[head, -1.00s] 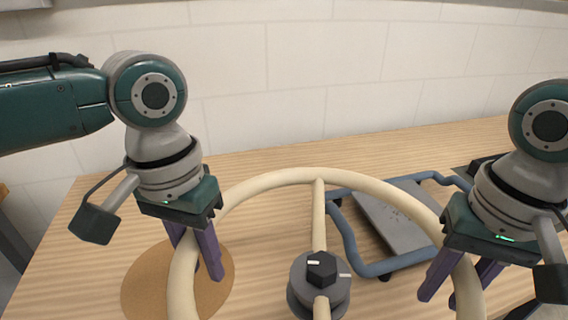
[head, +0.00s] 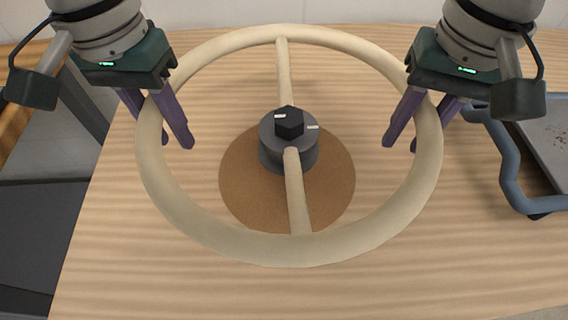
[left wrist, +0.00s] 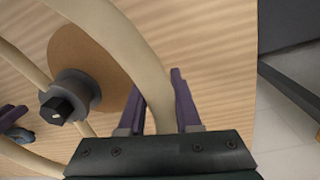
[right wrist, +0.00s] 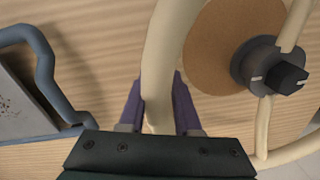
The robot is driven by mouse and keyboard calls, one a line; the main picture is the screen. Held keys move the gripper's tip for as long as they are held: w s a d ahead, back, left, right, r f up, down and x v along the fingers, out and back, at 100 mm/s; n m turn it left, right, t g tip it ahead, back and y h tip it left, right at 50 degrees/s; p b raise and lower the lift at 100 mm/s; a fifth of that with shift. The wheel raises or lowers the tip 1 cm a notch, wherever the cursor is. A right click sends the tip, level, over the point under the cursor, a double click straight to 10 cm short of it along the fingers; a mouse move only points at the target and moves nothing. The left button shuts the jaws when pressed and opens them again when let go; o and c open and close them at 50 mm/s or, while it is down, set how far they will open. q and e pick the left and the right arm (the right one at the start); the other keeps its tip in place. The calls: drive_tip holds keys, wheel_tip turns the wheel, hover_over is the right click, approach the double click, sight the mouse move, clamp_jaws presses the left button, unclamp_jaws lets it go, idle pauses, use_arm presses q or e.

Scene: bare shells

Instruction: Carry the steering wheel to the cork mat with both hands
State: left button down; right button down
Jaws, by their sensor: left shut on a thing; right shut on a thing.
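The steering wheel (head: 297,250) has a cream rim, two spokes and a dark grey hub with a black hexagonal nut. The round brown cork mat (head: 240,197) lies on the table under the hub in the head view. The wheel looks held above the table; the gap to the mat is hard to judge. My left gripper (head: 172,143) is shut on the rim's left side, which also shows in the left wrist view (left wrist: 158,92). My right gripper (head: 402,140) is shut on the rim's right side, also seen in the right wrist view (right wrist: 157,80).
A grey tray with a blue tubular frame (head: 510,150) stands on the wooden table (head: 400,275) at the right. The table's left edge shows, with a dark surface (head: 35,235) beyond it. The table in front of the wheel is clear.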

sight(148, 101)
use_arm(q)
drive_tip(key=shift+a+f, duration=0.1)
use_arm(e)
drive_tip(key=shift+w, duration=0.1)
